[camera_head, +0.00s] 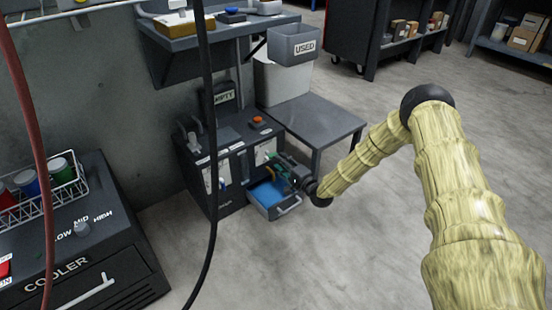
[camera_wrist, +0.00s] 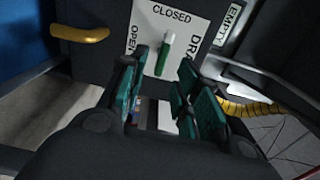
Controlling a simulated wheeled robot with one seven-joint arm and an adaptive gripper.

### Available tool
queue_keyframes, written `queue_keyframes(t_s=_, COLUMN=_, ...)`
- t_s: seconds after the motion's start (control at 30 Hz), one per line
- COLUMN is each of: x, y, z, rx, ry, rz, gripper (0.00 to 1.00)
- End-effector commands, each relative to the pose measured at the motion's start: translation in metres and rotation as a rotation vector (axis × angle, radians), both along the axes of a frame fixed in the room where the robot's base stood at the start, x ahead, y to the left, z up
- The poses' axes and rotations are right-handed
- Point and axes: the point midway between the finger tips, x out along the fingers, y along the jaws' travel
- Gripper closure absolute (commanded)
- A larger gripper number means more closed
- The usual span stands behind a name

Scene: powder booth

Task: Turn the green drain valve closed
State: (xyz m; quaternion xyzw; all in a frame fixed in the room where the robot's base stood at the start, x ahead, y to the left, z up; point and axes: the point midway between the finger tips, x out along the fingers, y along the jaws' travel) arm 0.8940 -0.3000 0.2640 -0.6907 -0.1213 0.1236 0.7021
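The green drain valve handle (camera_wrist: 162,57) shows in the wrist view on a white label plate (camera_wrist: 200,22) marked CLOSED at the top, OPEN at the left and a partly hidden word starting DR at the right. The handle is a short bar with a pale upper end, slightly tilted in the picture. My gripper (camera_wrist: 163,76) is open, its green-padded fingers on either side of the handle in the picture; I see no contact.
A yellow handle (camera_wrist: 82,33) is left of the plate in the wrist view. A blue-lined drawer (camera_head: 278,208) stands out below my gripper. A grey table (camera_head: 315,117) is right of the machine, and a cooler (camera_head: 95,270) at the left. A dark cable hangs in front. Floor at right is clear.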

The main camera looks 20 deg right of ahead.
Motion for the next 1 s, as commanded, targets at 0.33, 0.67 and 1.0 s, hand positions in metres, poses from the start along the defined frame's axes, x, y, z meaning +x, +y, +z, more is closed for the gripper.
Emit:
queue_keyframes(t_s=0.33, x=-0.049, y=-0.018, z=0.000, rx=0.001, ry=0.000, rz=-0.001, gripper=0.68)
queue_keyframes(t_s=0.67, x=-0.059, y=-0.021, z=0.000, rx=0.000, ry=0.000, rz=-0.001, gripper=0.68)
queue_keyframes(t_s=1.0, x=-0.059, y=-0.020, z=-0.001, rx=-0.002, ry=0.002, rz=0.000, gripper=0.68)
